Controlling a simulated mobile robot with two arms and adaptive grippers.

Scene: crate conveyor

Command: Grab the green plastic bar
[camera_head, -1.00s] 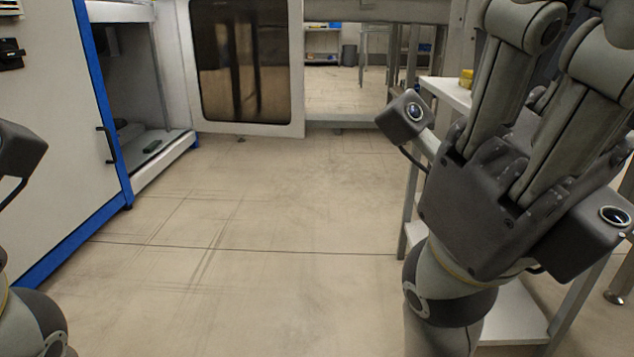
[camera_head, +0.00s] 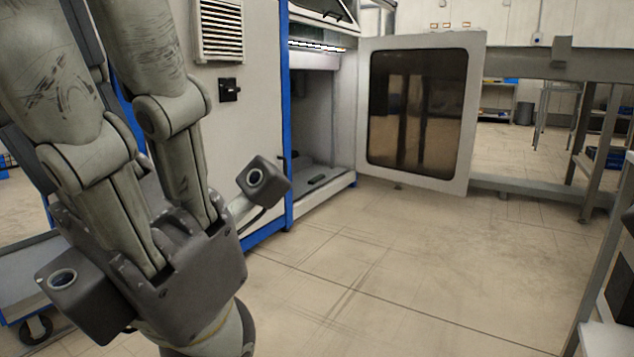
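A small dark green bar (camera_head: 316,180) lies on the floor of the open machine bay, near its front edge. It is far off and small in view. My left gripper (camera_head: 150,190) fills the left side, pointing up, well to the left of the bar and much nearer to me. Only a dark part shows at the right edge; my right gripper's fingers are not in view.
The machine's windowed door (camera_head: 417,120) stands open to the right of the bay. A white cabinet wall with blue edging (camera_head: 283,110) borders the bay on the left. The tiled floor (camera_head: 420,265) before it is clear. A metal frame (camera_head: 600,150) stands at the right.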

